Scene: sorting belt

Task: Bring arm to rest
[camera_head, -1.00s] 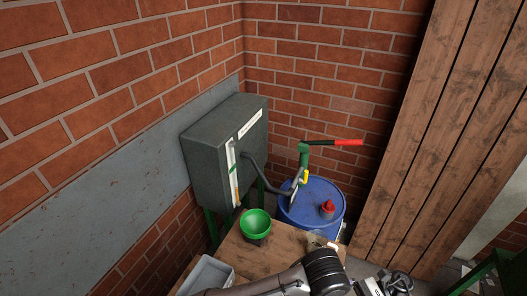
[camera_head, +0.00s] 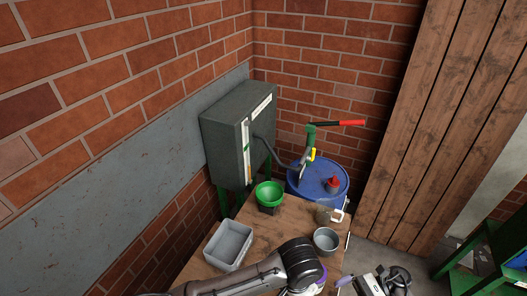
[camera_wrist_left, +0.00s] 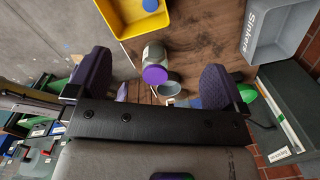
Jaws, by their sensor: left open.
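My left arm comes in along the bottom of the head view, and its wrist hangs over the front of the wooden table. In the left wrist view my left gripper (camera_wrist_left: 158,82) is open, its two purple fingers wide apart. A jar with a purple lid (camera_wrist_left: 154,74) and a grey cup (camera_wrist_left: 169,87) show in the gap, beyond the fingers; nothing is gripped. The grey cup also stands on the table in the head view (camera_head: 326,240). Grey and white robot parts show at the bottom right, but no right gripper can be made out.
The table (camera_head: 272,235) holds a green bowl (camera_head: 269,192) and a grey bin (camera_head: 229,244). A blue drum (camera_head: 322,185) with a red-handled lever and a dark box (camera_head: 228,150) stand behind. A yellow tray (camera_wrist_left: 166,18) shows in the wrist view. Brick walls close off the back.

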